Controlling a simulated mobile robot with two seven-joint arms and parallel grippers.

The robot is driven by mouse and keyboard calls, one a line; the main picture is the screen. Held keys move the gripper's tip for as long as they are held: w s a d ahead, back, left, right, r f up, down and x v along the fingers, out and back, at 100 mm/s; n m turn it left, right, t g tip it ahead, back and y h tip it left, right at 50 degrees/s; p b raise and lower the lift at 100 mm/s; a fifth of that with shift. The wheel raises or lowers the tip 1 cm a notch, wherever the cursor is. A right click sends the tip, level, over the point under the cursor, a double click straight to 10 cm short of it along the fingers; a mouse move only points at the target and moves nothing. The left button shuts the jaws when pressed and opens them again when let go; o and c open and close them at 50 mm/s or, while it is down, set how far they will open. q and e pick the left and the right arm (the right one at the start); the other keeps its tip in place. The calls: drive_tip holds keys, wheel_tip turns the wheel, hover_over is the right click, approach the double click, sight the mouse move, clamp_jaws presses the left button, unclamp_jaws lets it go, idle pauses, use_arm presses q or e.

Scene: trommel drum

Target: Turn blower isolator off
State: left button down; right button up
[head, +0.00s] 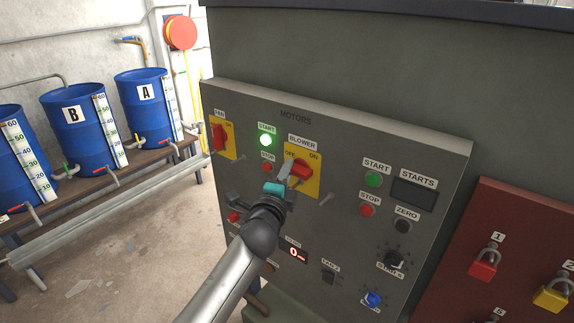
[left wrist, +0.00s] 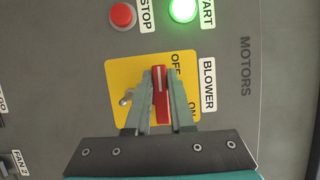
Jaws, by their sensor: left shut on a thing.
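The blower isolator (head: 316,181) is a yellow plate with a red handle (head: 303,169) under the BLOWER label on the grey motor panel. In the left wrist view the red handle (left wrist: 161,100) lies between the two fingers, roughly level across the plate in the panel's own terms. OFF is printed at the plate's upper left and ON at its upper right. My left gripper (head: 291,171) is shut on this handle; its fingers (left wrist: 159,75) lie along both sides and hide part of the plate. My right gripper is not in view.
The green START button (head: 265,141) is lit, with a red STOP button (head: 267,167) below it. The FAN isolator (head: 220,137) is at left. A red padlock board (head: 518,238) stands at right.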

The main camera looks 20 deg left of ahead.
use_arm(q)
drive_tip(key=shift+d+f, duration=0.2)
drive_tip(key=shift+f, duration=0.05)
idle(0.3)
drive_tip(key=c, duration=1.1)
unclamp_jaws()
drive_tip(key=o, duration=0.3)
drive_tip(key=shift+r, duration=0.3)
drive_tip(key=shift+w+a, duration=0.1)
